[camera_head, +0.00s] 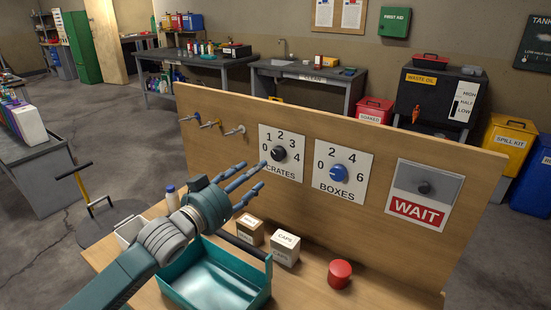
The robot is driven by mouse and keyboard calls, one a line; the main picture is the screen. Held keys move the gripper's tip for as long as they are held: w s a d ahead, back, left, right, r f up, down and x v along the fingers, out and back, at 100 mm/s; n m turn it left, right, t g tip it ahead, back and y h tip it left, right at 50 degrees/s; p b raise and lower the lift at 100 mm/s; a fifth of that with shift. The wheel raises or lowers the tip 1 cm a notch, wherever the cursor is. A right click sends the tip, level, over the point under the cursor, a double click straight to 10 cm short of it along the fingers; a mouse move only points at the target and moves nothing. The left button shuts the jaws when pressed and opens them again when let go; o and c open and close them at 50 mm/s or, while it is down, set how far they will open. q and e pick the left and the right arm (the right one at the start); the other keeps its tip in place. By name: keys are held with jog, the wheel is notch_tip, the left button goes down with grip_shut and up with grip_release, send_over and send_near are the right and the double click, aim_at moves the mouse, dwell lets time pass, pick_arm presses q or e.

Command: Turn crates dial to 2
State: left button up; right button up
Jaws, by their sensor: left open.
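The crates dial (278,153) is a black knob on a white plate marked 0 to 4, on the upright wooden board. The word CRATES below it shows only in part behind my fingers. I cannot tell which number the knob points to. My left gripper (254,176) comes in from the left, open and empty, with its fingers pointing at the lower left of the plate. Its fingertips look close to the dial but apart from the knob. My right gripper is not in view.
Right of the crates plate are a blue BOXES dial (338,173) and a WAIT sign (418,207).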

aim_at(276, 157)
pick_arm(q)
jog(key=b+x, duration=0.4)
jog(key=x, duration=0.4)
jog(key=shift+w+d+f, duration=0.15)
jog(key=shift+w+d, duration=0.3)
jog(key=shift+w, duration=0.1)
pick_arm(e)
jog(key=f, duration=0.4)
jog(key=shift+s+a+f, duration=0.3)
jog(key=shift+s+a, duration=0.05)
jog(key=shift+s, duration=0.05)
pick_arm(q)
jog(key=c, duration=1.1)
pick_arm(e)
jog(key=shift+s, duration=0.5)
